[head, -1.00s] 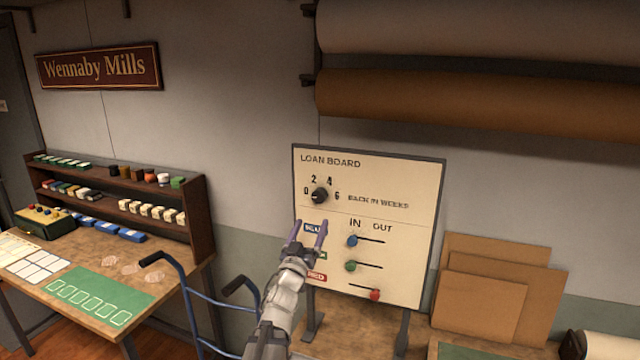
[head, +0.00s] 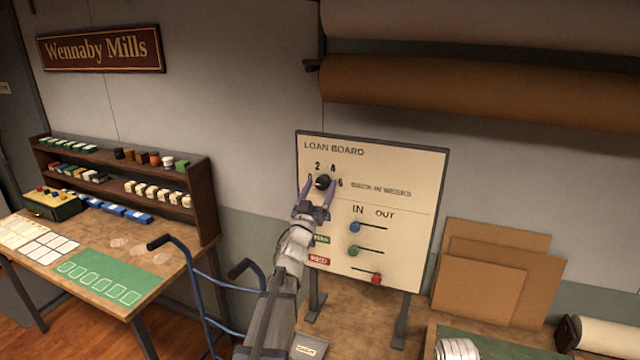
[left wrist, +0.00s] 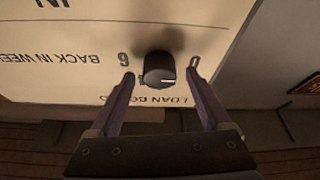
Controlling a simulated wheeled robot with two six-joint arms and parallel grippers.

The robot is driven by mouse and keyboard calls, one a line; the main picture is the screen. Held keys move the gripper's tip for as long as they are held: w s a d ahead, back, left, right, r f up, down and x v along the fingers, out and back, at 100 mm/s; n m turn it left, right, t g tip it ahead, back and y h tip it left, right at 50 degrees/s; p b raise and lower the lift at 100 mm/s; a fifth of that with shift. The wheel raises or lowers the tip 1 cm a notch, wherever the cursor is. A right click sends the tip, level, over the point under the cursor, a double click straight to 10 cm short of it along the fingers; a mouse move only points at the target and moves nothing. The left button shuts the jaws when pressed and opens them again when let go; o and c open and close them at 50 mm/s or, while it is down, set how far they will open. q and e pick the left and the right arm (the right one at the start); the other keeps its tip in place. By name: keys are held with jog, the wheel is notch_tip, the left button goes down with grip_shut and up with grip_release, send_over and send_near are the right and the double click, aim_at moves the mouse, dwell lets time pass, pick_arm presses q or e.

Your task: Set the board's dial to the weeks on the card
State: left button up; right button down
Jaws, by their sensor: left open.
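The loan board (head: 420,172) stands upright at the centre. Its black dial (head: 323,182) sits at the upper left, with 0, 2, 4 and 6 around it. My left gripper (head: 320,187) is open, its fingertips on either side of the dial. In the left wrist view the dial (left wrist: 159,69) lies between the two fingers, with a visible gap on each side, and the board appears upside down. A pale mark on the dial points towards the 0 side. A small pale card or label (head: 307,350) shows low by my arm; its writing is unreadable. My right gripper is out of view.
Blue, green and red sliders (head: 354,250) sit on the board below the dial. A hand truck (head: 205,290) stands left of my arm. Cardboard sheets (head: 490,285) lean at the right. A table with a green mat (head: 100,284) and shelves are at the left.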

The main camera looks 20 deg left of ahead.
pick_arm(q)
jog(key=shift+w, duration=0.15)
grip_shut()
dwell(0.6)
